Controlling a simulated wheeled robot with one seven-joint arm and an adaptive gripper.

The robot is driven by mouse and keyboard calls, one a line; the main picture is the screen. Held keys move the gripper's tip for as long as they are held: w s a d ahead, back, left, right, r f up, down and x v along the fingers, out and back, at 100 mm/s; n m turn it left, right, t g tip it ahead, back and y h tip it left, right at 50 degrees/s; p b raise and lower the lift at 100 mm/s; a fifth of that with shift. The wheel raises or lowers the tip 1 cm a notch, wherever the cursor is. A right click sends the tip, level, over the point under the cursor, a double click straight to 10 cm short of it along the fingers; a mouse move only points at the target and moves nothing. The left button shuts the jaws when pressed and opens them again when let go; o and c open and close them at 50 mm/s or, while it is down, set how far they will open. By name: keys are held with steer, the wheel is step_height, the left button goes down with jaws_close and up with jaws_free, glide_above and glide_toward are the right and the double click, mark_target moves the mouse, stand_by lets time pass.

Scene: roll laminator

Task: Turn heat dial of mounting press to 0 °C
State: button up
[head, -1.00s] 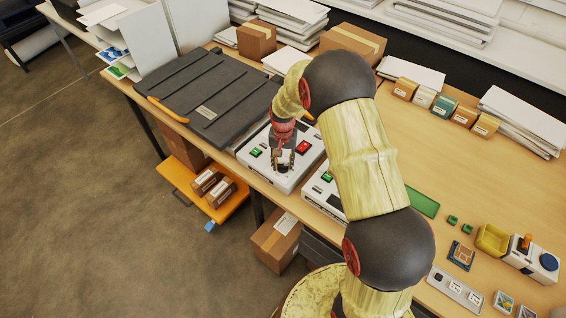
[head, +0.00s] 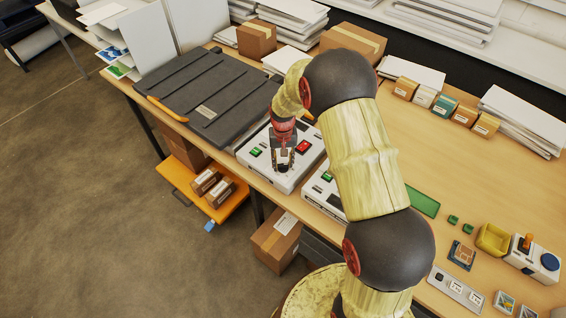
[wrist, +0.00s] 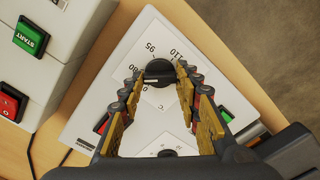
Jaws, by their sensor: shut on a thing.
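The mounting press has a white control box (head: 250,165) in front of its large dark flat lid (head: 195,85). In the wrist view its white panel (wrist: 85,120) carries a black dial (wrist: 160,72) with 80, 95 and 110 printed around it. My gripper (wrist: 160,73) is shut on this dial, one fingertip at each side. A second, smaller black knob (wrist: 168,153) shows between the finger bases. I cannot tell clearly where the held dial points.
A green button (head: 255,152) and a red button (head: 302,147) flank my gripper on the panel. A second white unit with a green START button (wrist: 30,36) stands close beside the box. Cardboard boxes (head: 257,38) and paper stacks stand at the back.

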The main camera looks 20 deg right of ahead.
mark_target(283, 164)
steer(key=n, duration=0.4)
steer(key=shift+n+b, duration=0.3)
steer(key=n, duration=0.4)
steer(key=shift+n, duration=0.3)
steer(key=o, duration=1)
steer(key=shift+o, duration=0.8)
step_height(283, 164, up, 12)
